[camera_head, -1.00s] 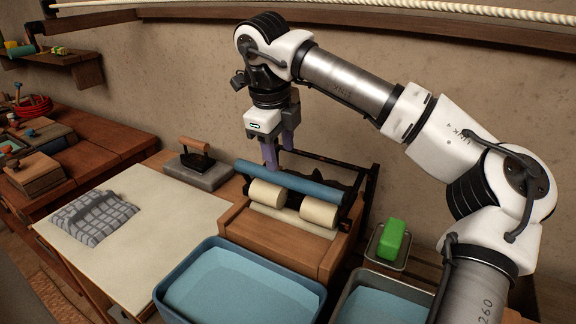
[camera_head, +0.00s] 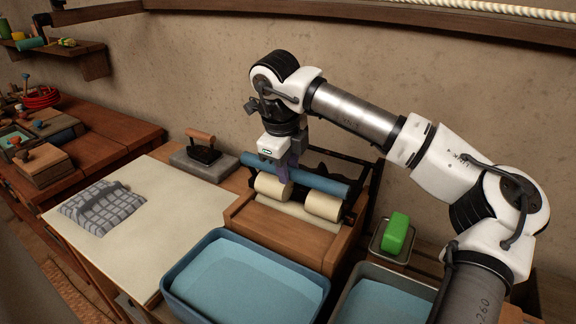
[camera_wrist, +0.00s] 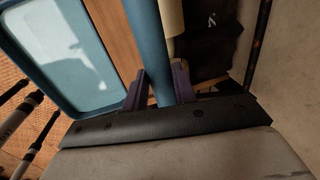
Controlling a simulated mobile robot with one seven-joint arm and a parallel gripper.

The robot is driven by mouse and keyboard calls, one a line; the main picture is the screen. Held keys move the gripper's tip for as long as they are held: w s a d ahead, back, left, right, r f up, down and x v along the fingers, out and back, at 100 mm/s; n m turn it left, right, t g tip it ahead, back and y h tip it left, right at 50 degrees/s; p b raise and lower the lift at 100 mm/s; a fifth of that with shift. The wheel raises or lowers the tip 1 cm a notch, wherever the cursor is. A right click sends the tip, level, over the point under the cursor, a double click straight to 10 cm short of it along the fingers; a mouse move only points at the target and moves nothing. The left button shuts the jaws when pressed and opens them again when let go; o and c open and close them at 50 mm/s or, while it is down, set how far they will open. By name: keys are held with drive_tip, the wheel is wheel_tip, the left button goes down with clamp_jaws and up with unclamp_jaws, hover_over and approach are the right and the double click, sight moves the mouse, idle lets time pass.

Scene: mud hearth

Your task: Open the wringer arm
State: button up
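The wringer is a wooden box (camera_head: 277,238) with two cream roller pieces (camera_head: 323,205) and a blue bar (camera_head: 325,183) along its top. The blue bar also runs down the middle of the wrist view (camera_wrist: 150,38). My gripper (camera_head: 290,172) is over the left half of the bar, pointing down. In the wrist view its purple fingers (camera_wrist: 160,88) stand apart on either side of the bar, with a small gap beside the left finger. The fingertips are partly hidden by the bar and rollers in the head view.
A blue water basin (camera_head: 180,289) stands in front of the wringer, with a second basin (camera_head: 338,305) to its right. Green soap (camera_head: 396,232) sits in a tray on the right. A black iron (camera_head: 203,153) and folded cloth (camera_head: 103,208) are left.

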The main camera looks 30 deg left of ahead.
clamp_jaws()
drive_tip(key=shift+r, duration=0.1)
